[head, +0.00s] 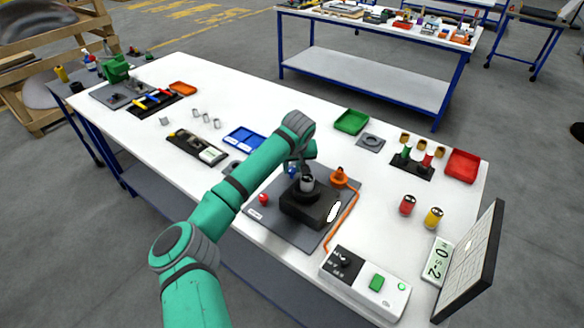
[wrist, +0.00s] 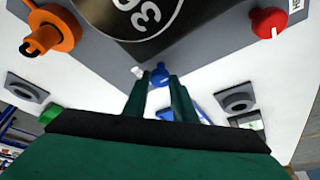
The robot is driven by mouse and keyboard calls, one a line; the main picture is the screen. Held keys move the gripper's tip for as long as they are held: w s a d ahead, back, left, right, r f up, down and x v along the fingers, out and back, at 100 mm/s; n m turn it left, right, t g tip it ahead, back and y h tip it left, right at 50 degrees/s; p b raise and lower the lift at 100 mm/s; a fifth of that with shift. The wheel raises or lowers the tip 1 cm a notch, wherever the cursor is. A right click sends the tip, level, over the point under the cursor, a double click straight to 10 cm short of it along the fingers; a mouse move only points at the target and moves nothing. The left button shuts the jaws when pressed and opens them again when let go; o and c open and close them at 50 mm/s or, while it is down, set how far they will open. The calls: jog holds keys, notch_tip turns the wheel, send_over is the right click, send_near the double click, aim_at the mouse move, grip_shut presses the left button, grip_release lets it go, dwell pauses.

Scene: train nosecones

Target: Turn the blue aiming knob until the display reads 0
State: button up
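The blue knob (head: 292,170) stands at the far edge of a grey plate (head: 262,210). In the wrist view the blue knob (wrist: 159,75) shows at the tips of my green fingers. My gripper (head: 301,165) reaches down beside it; its fingers (wrist: 159,83) are apart, one on each side of the knob in this view. I cannot tell if they touch it.
An orange knob (head: 340,177) and a red knob (head: 264,199) flank the box. An orange cable (head: 341,227) runs to a white control box (head: 365,284). Bare white table (head: 280,115) lies behind.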

jog(key=shift+m, duration=0.3)
jog(key=shift+f+m+h, duration=0.1)
jog(key=shift+m+h, duration=0.2)
jog(key=shift+m, duration=0.3)
jog(key=m, duration=0.2)
jog(key=m+h, duration=0.1)
jog(key=m, duration=0.1)
jog(key=m+h, duration=0.1)
jog(key=m, duration=0.1)
jog(key=shift+a+m+g, duration=0.3)
jog(key=shift+g, duration=0.1)
jog(key=m, duration=0.2)
jog(key=m+g+h, duration=0.1)
jog(key=m, duration=0.1)
jog(key=shift+w+m+h, duration=0.2)
jog(key=shift+m+h, duration=0.1)
jog(key=m+g, duration=0.1)
jog(key=m, duration=0.3)
jog(key=shift+w+a+m+g+h, duration=0.15)
jog(key=shift+m+g+h, duration=0.15)
jog(key=shift+g+h, duration=0.1)
jog(key=o, duration=1)
